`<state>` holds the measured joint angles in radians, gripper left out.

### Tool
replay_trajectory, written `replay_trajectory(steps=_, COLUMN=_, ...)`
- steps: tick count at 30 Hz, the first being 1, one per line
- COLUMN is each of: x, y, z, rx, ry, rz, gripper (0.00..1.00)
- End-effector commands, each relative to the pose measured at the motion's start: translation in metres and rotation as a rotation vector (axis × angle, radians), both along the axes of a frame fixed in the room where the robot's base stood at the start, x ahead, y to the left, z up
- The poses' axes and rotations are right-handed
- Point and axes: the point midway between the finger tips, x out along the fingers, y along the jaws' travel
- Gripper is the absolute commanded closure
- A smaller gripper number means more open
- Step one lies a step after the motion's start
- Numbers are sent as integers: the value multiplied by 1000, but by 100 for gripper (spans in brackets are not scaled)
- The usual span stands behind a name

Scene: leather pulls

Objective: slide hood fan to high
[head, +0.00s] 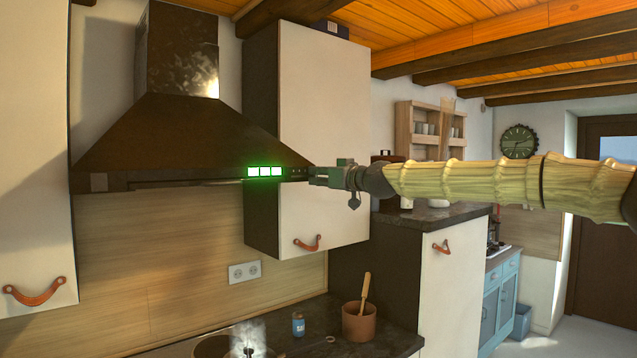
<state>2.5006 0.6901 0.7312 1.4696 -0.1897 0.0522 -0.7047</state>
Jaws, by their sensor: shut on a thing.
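The dark metal range hood (185,143) hangs on the wall at the left. Its front strip carries a lit display (264,171) of three bright segments in a green glow, with small dark controls (298,171) to the right of it. My gripper (313,174) is at the right end of this strip, reaching in from the right. It is shut at the hood's fan slider; the fingers hide the slider, so its exact position cannot be seen.
White cabinets with leather pulls (307,243) flank the hood. Below, the dark counter holds a steaming pan (230,345), a small blue jar (298,325) and a copper pot (360,321) with a wooden spoon.

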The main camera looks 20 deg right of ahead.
Motion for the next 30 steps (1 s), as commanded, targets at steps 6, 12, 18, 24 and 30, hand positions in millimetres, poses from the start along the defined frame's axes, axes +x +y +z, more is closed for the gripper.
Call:
replay_trajectory(steps=6, x=1, y=-4, z=2, rx=2, ry=-2, rz=-6, gripper=100)
replay_trajectory(steps=12, x=1, y=-4, z=2, rx=2, ry=-2, rz=-5, gripper=65)
replay_trajectory(steps=18, x=0, y=-3, z=2, rx=2, ry=-1, rz=-4, gripper=65)
replay_trajectory(steps=24, x=-4, y=-5, z=2, rx=2, ry=-2, rz=-4, gripper=65)
replay_trajectory(steps=30, x=-25, y=-15, z=3, rx=3, ry=-3, rz=-4, gripper=65)
